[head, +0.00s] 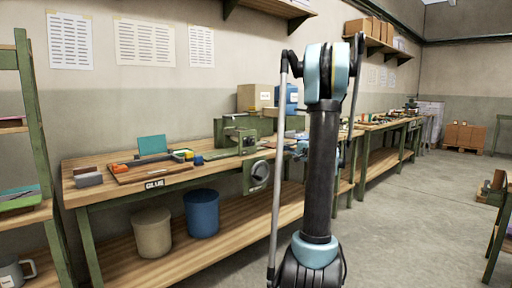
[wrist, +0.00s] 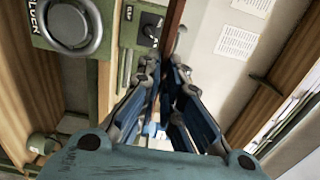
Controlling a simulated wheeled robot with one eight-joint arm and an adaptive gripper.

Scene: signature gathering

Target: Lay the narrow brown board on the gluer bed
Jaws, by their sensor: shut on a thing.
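My gripper (wrist: 168,72) shows in the wrist view with its blue fingers shut on a thin, dark brown strip. This looks like the narrow brown board (wrist: 173,22), seen nearly edge-on and running up to the top edge. A green machine (head: 232,133) with a dark handwheel (head: 259,174) stands on the workbench, left of my arm. The same green machine body with a round grey wheel (wrist: 72,22) is at the upper left of the wrist view. I cannot tell its bed surface apart clearly.
A beige bin (head: 153,232) and a blue bin (head: 202,213) stand beneath. Open floor (head: 415,220) lies to the right.

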